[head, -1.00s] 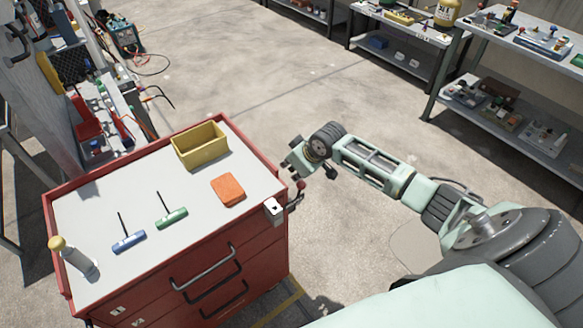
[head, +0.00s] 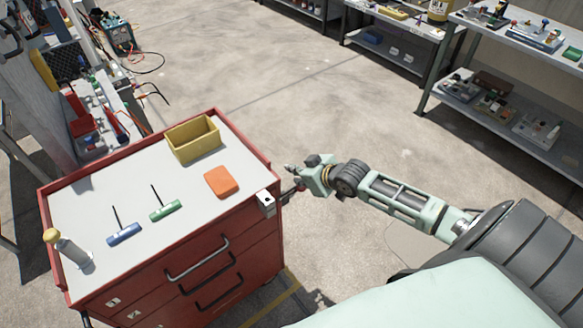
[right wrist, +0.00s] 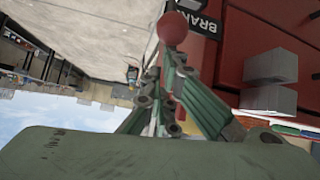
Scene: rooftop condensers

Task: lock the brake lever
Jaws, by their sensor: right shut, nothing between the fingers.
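The brake lever shows as a red ball knob (right wrist: 173,30) in the right wrist view, beside the red cart side and a dark label with partly cut-off white lettering. My right gripper (right wrist: 170,68) is shut and empty. Its pale green fingers point at the knob, with the tips just short of it or touching it; I cannot tell which. In the head view my right gripper (head: 291,170) is at the right edge of the red tool cart (head: 230,254). The lever's shaft is mostly hidden there. My left gripper is not in view.
On the cart top are a yellow bin (head: 193,145), an orange block (head: 222,182), green (head: 165,210) and blue (head: 124,234) T-handle tools and a yellow-capped cylinder (head: 70,252). A white box (head: 265,203) is at the cart's corner.

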